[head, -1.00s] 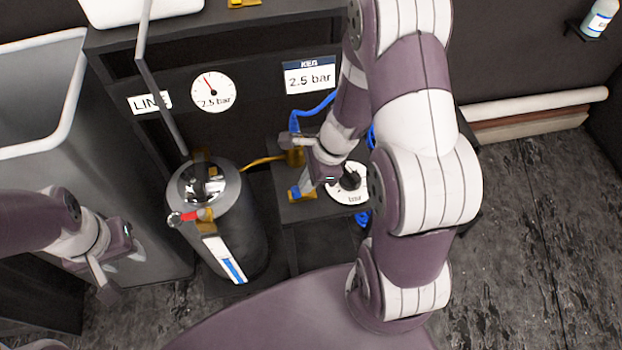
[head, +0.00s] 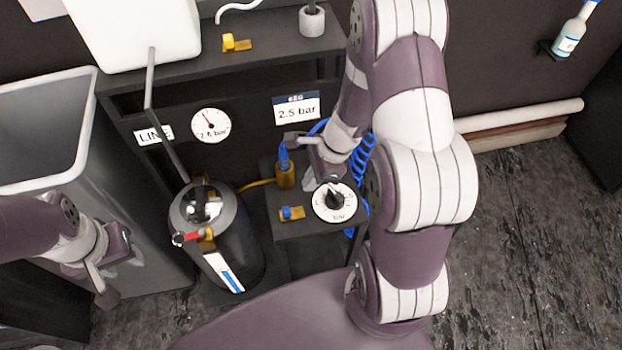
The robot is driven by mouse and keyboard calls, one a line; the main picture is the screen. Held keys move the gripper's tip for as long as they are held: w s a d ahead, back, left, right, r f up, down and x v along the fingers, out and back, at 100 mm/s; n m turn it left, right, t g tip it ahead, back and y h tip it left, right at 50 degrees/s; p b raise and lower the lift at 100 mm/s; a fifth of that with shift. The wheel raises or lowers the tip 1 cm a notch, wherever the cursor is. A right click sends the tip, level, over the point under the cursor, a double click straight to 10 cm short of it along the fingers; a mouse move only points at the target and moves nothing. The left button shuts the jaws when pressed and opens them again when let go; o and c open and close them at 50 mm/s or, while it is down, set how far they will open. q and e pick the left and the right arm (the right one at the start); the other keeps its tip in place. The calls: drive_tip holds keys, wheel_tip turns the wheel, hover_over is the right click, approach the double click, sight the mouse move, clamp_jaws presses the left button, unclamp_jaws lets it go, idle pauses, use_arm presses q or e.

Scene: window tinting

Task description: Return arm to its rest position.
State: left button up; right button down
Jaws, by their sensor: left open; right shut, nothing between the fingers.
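My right arm crosses the middle of the head view. Its gripper (head: 322,168) is shut and empty, just above and behind the round white dial (head: 335,214) with a black knob. It appears apart from the dial, though the height gap is hard to judge. A small blue-handled valve (head: 288,213) on a yellow plate sits left of the dial. A brass fitting with a blue top (head: 285,172) stands just left of the gripper. My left gripper (head: 108,272) is open and empty at the left, in front of the grey bin.
A dark pressure tank (head: 240,250) with a red-tipped lever stands between the grippers. The grey bin (head: 45,130) is at left. A shelf (head: 265,60) carries a white container (head: 135,35). A blue coiled hose (head: 360,160) hangs behind my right arm. Floor at right is clear.

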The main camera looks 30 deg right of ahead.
idle(0.3)
drive_tip(key=s+a+r+n+h+p, duration=0.1)
drive_tip(key=r+n+p, duration=0.4)
drive_tip(key=r+n, duration=0.5)
drive_tip(key=s+a+r+n+h+p, duration=0.1)
drive_tip(key=s+r+n+h+p, duration=0.2)
drive_tip(key=r+n, duration=0.8)
drive_tip(key=s+r+p, duration=0.1)
drive_tip(key=s+p, duration=0.1)
drive_tip(key=p, duration=0.1)
drive_tip(key=shift+a, duration=0.2)
drive_tip(key=shift+s+r, duration=0.1)
drive_tip(key=shift+s, duration=0.1)
